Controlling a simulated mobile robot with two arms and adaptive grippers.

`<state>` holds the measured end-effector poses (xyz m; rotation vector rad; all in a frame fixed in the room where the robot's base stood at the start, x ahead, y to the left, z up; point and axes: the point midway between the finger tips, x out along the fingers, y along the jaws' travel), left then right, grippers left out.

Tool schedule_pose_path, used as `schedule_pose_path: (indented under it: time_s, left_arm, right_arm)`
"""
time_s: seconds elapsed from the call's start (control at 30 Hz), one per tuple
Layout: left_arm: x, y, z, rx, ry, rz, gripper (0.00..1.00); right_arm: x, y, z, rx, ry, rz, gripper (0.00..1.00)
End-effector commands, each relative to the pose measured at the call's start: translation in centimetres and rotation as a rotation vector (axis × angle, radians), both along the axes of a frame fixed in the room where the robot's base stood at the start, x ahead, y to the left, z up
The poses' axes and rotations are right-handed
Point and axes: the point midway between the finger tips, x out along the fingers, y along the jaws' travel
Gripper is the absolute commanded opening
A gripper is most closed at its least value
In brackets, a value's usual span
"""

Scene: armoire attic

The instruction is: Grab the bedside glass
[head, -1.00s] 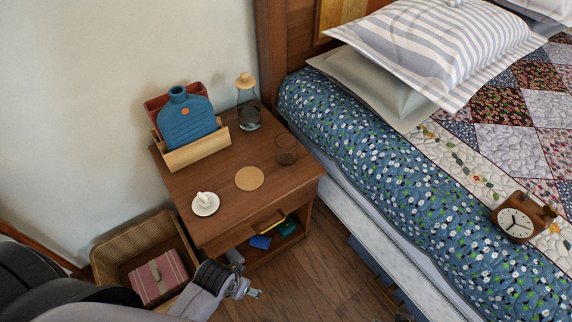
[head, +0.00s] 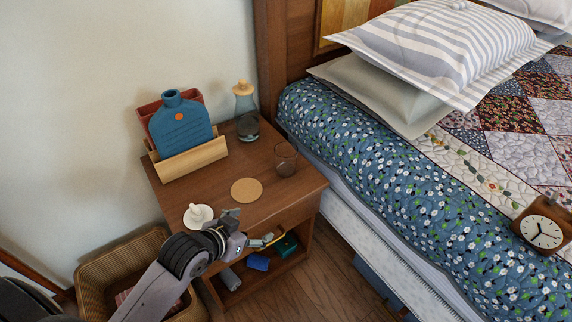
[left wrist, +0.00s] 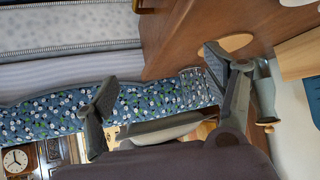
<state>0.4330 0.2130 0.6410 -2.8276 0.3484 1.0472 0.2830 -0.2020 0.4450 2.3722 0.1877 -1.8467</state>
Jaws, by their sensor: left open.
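The bedside glass (head: 286,159) is a clear, brownish-looking tumbler standing upright near the right edge of the wooden nightstand (head: 220,190). My left gripper (head: 250,229) is open and empty over the nightstand's front edge, in front of the glass and apart from it. In the left wrist view, my open left gripper (left wrist: 153,88) has its fingers spread wide. The glass seems to show faintly against the floral bedding beside one finger there, partly hidden. My right gripper is not in view.
A round cork coaster (head: 246,190) lies left of the glass. A stoppered carafe (head: 246,112) stands behind it. A white dish (head: 198,215), a wooden holder (head: 190,160) with a blue bottle (head: 181,122), and the bed (head: 400,190) flank the free tabletop.

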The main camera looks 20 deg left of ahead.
Motion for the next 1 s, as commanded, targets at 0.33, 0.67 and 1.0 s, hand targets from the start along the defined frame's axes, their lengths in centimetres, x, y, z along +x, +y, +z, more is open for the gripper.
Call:
schedule_pose_path:
  time_s: [0.33,0.67,1.0]
  left_arm:
    - [8.8,2.9,6.7,-0.107,-0.345,-0.021,0.76]
    - [12.8,2.6,6.9,-0.129,-0.399,-0.019,0.76]
    - [19.3,0.8,4.7,-0.127,-0.395,-0.020,0.76]
  right_arm:
    - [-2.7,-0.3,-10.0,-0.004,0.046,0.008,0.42]
    - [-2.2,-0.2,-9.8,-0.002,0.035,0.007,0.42]
    - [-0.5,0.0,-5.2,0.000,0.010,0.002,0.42]
